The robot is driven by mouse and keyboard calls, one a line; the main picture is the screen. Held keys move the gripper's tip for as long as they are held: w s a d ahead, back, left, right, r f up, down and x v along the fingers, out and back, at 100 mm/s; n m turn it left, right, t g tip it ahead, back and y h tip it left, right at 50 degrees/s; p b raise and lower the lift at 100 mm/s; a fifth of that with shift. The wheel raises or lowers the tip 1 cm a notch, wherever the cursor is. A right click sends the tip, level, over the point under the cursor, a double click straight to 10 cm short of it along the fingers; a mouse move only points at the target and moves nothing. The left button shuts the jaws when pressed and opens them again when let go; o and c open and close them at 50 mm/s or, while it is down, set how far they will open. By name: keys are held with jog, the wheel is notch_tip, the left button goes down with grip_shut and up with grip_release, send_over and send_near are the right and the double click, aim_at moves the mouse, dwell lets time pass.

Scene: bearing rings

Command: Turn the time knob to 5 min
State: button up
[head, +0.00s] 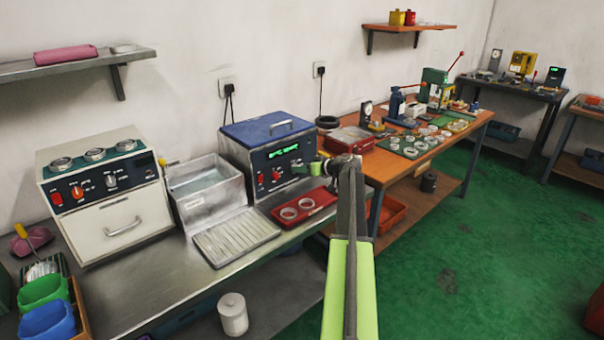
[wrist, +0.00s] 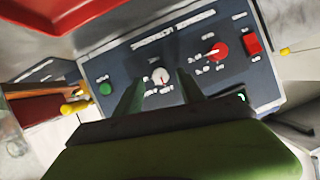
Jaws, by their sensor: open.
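The blue-lidded machine (head: 268,135) stands on the steel bench and has a dark front panel (wrist: 130,62) with small print I cannot read. In the wrist view, a pale round knob (wrist: 160,76) with marks around it sits on the panel; it looks like the time knob, but its label and setting are too blurred to tell. A red knob (wrist: 217,50) is to its right. My gripper (wrist: 160,88) is open, its green fingers on either side of the pale knob in the picture; contact is unclear. In the head view, my gripper (head: 308,168) hides the panel's right part.
A red switch (wrist: 252,44), a green button (wrist: 105,88) and a green-lit display (head: 284,152) are on the panel. A red tray with rings (head: 325,197) lies in front of the machine. A water-filled steel tank (head: 215,205) stands to its left.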

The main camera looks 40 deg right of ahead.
jog(key=shift+w+f, duration=0.2)
jog(key=shift+w, duration=0.45)
jog(key=shift+a, duration=0.1)
